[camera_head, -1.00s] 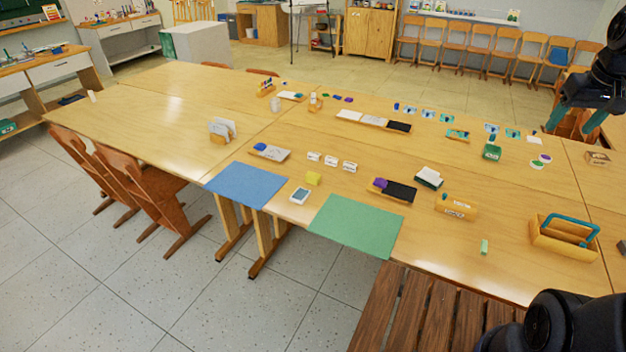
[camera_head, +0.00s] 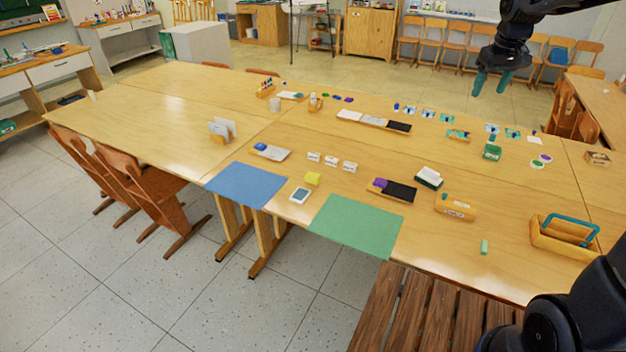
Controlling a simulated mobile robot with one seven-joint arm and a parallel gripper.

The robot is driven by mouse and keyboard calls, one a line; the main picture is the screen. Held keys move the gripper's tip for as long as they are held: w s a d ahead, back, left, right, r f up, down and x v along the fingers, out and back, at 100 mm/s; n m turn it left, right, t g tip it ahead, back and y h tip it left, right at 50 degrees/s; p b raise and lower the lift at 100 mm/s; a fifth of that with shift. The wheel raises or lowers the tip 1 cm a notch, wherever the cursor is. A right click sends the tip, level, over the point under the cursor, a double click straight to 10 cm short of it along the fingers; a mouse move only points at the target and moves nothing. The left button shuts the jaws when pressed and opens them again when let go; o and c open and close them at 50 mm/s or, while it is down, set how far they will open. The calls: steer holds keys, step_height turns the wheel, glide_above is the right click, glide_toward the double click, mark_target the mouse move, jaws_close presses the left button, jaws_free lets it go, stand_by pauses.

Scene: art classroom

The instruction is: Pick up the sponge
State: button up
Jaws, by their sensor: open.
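A small yellow block (camera_head: 313,179), which looks like the sponge, lies on the wooden table (camera_head: 150,105) between the blue mat (camera_head: 246,185) and the green mat (camera_head: 355,226). It is just above a small white device with a dark screen (camera_head: 300,195). It is too small to make out its texture. My gripper (camera_head: 490,84) has teal fingers pointing down, apart and empty. It hangs in the air at the upper right, far from the yellow block and touching nothing.
A black tray with a purple block (camera_head: 392,190), a white-and-dark-green block (camera_head: 429,178), a wooden holder (camera_head: 455,207) and a wooden caddy with a teal handle (camera_head: 565,237) stand right of the block. The left tabletop is mostly clear.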

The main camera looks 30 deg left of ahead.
steer(key=w+a+f+n, duration=0.1)
steer(key=w+a+f, duration=0.2)
steer(key=a, duration=0.4)
steer(key=w+a+f+n, duration=0.2)
steer(key=w+a+f, duration=0.1)
steer(key=a, duration=0.4)
steer(key=n+g+h, duration=0.2)
steer(key=n, duration=0.5)
glide_above(313, 175)
steer(key=a, duration=0.1)
step_height(313, 175, down, 31)
steer(key=shift+w+a+f, duration=0.1)
steer(key=shift+w+f, duration=0.05)
steer(key=shift+f, duration=0.5)
steer(key=shift+d+f, duration=0.2)
steer(key=shift+f, duration=1.5)
steer(key=shift+d+f, duration=0.15)
steer(key=shift+f, duration=1.55)
steer(key=shift+d+f, duration=0.2)
steer(key=shift+f, duration=1.5)
steer(key=c, duration=1.1)
steer(key=shift+o, duration=0.2)
steer(key=shift+r, duration=0.15)
